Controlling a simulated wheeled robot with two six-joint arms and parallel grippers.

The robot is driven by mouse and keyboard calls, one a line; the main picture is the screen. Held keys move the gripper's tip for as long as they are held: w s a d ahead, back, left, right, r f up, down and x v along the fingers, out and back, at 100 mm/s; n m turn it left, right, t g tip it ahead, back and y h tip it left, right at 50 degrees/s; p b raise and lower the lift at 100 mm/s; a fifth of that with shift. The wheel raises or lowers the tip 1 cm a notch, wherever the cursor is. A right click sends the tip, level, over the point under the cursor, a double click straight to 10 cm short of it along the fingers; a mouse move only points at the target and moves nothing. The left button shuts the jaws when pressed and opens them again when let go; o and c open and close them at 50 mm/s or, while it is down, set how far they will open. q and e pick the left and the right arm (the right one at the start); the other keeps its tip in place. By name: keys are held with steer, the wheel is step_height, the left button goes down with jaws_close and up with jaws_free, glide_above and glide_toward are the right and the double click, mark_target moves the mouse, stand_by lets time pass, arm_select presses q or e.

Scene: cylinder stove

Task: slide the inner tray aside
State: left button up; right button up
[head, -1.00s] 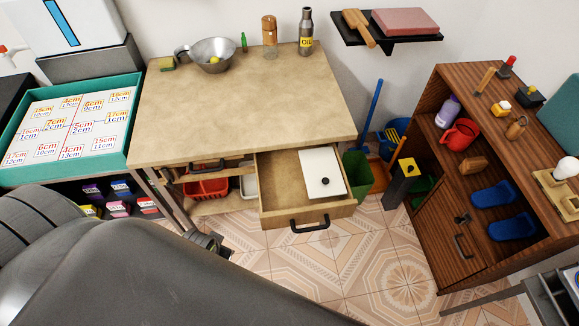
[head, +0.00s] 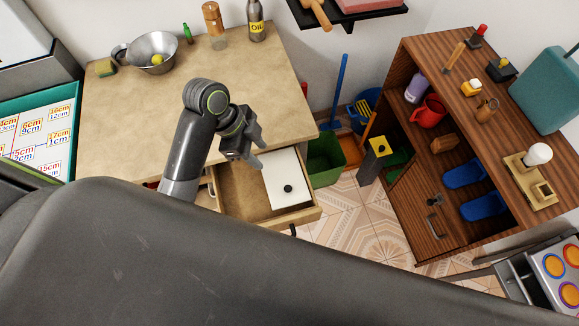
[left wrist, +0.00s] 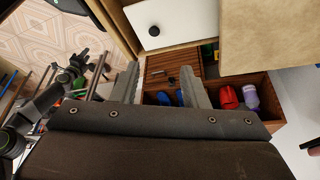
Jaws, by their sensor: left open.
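The inner tray (head: 288,172) is a flat white panel with a black knob (head: 288,188), lying in the right part of the open wooden drawer (head: 236,197). My left gripper (head: 258,153) is above the drawer, just left of the tray's far end, with its fingers apart and nothing between them. In the left wrist view, the tray (left wrist: 182,22) and its knob (left wrist: 154,31) lie at the top, beyond the open fingers. Another arm of mine shows at the left there; its jaws are too small to read.
The table (head: 112,128) carries a metal bowl (head: 152,55) and bottles at the back. A green bin (head: 326,160) stands close to the drawer's right side. A wooden shelf unit (head: 408,218) stands further right.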

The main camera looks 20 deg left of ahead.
arm_select(q)
steer(key=s+d+f, duration=0.1)
steer(key=s+f, duration=0.1)
glide_above(287, 188)
steer(key=a, duration=0.2)
steer(key=f, duration=0.9)
steer(key=shift+s+a+f, duration=0.1)
steer(key=shift+s+f, duration=0.15)
steer(key=shift+f, duration=0.1)
steer(key=shift+x, duration=1.25)
steer(key=shift+f, duration=0.35)
steer(key=shift+d+f, duration=0.25)
steer(key=shift+f, duration=0.1)
arm_select(e)
steer(key=s, duration=0.6)
steer(key=shift+f+g, duration=0.3)
steer(key=shift+g, duration=0.1)
